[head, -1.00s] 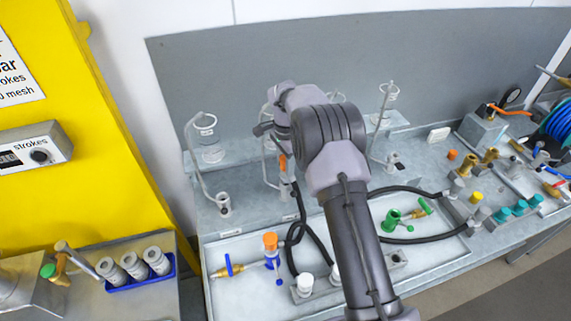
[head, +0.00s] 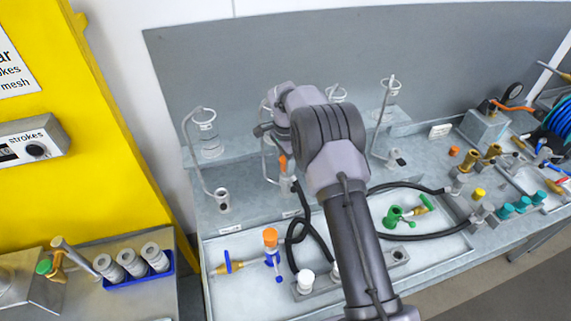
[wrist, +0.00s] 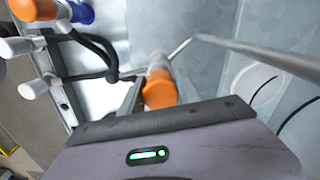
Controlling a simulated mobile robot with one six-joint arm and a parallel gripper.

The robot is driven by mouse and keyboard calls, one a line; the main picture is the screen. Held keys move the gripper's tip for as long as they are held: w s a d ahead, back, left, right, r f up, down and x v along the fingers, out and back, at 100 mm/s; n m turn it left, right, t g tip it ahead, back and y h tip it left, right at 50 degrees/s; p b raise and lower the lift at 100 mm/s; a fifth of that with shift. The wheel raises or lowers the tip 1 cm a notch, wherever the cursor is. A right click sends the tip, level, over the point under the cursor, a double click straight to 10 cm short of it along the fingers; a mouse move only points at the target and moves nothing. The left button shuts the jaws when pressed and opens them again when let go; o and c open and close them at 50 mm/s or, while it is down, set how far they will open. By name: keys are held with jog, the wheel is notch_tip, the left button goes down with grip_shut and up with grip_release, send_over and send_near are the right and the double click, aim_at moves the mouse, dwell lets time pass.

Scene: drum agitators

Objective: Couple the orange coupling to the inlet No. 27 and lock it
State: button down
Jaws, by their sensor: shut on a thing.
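The orange coupling (head: 283,164) stands roughly upright at the middle station on the bench, over a grey fitting (head: 287,185). My gripper (wrist: 159,92) is shut on the coupling (wrist: 160,90), with a finger on each side of it. In the head view my arm hides most of the gripper. A black hose (head: 301,198) runs close to the coupling's lower end. I cannot read any inlet number, and cannot tell whether the coupling is seated or locked.
Bent-pipe stations with glass cylinders stand left (head: 207,140) and right (head: 389,100). An orange-capped blue fitting (head: 270,238), white caps (head: 306,280) and a green fitting (head: 394,216) sit in the front tray. A grey pipe (wrist: 250,53) passes close beside the coupling.

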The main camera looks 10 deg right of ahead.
jog(key=shift+f, duration=0.35)
dwell(0.3)
jog(key=c, duration=0.8)
grip_release()
jog(key=shift+c, duration=0.4)
notch_tip(320, 180, up, 10)
jog(key=p, duration=0.6)
jog(key=shift+r, duration=0.15)
